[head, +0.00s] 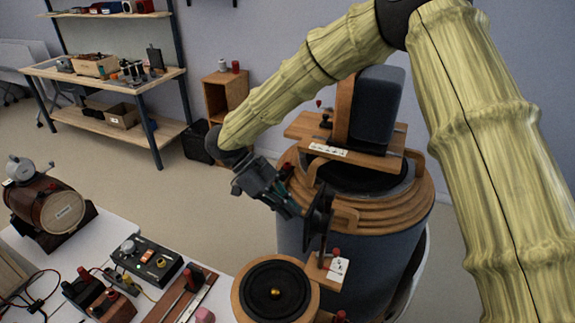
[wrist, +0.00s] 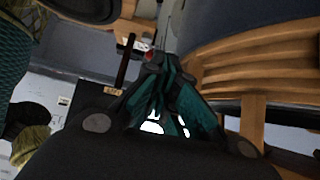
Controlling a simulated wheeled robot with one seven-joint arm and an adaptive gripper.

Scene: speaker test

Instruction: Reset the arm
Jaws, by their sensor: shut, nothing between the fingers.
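My arm, with pale yellow bamboo-like links, reaches in from the upper right of the head view and bends down toward the middle. My gripper (head: 290,209) is dark with teal parts. It points down and right, beside the left side of a large round drum-like device (head: 425,215) with wooden rings. In the wrist view, my gripper's teal fingers (wrist: 158,62) come together at their tips and hold nothing. I cannot tell whether the fingertips touch the device or its dark bracket (head: 319,214).
A round black speaker (head: 272,290) with a wooden rim stands just below my gripper. A control box (head: 146,261) and a wooden barrel (head: 50,207) sit on the white table at left.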

